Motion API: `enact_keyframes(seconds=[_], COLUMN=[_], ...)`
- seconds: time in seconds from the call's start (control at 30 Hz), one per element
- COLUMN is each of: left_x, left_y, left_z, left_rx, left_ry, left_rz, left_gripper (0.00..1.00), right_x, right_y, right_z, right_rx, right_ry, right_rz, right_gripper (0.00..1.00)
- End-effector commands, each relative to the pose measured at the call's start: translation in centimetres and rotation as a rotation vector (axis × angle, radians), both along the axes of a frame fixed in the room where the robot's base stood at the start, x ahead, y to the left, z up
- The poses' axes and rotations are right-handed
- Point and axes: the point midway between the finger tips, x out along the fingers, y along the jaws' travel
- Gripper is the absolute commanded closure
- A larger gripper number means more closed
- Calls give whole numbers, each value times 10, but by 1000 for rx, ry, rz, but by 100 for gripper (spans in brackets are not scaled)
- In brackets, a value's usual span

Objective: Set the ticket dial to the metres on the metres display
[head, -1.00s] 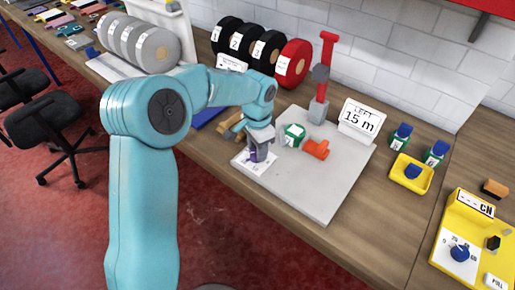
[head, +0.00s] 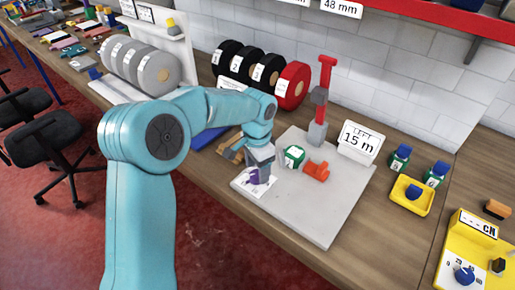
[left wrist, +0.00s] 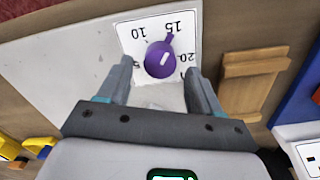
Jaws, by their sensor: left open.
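The metres display (head: 359,141) is a white sign on the back of the grey board, reading 15 m. The ticket dial (left wrist: 159,59) is a purple knob on a white card (left wrist: 133,27) with numbers 5, 10, 15 and 20. Its small purple nub points close to the 15. In the head view the dial (head: 256,178) sits at the board's front left corner, partly hidden by my gripper. My left gripper (head: 258,170) is open over the dial, with one finger on each side; I cannot tell if they touch it. My right gripper is out of view.
A wooden block (left wrist: 252,80) lies beside the board. A yellow tray (head: 398,205) and yellow machine (head: 452,255) are to the right.

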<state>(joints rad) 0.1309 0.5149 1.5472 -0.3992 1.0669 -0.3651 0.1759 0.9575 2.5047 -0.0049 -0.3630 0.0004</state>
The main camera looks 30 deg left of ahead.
Motion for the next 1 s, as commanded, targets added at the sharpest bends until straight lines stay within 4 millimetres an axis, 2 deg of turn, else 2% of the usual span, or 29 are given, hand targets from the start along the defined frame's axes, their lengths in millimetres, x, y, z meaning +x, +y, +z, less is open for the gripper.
enact_keyframes(seconds=[0.4, 0.53, 0.7, 1.0], left_x=[1, 1, 0, 0], left_y=[-1, -1, -1, -1], left_z=[107, 132, 148, 151], left_rx=[-1, -1, -1, -1], left_ry=[-6, -5, -2, -2], left_rz=[-2, -1, -1, -1], left_gripper=[35, 35, 35, 35], right_x=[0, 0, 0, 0], right_y=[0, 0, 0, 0], right_z=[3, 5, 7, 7], right_rx=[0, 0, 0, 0], right_ry=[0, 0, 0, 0], right_rz=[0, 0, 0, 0], right_gripper=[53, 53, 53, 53])
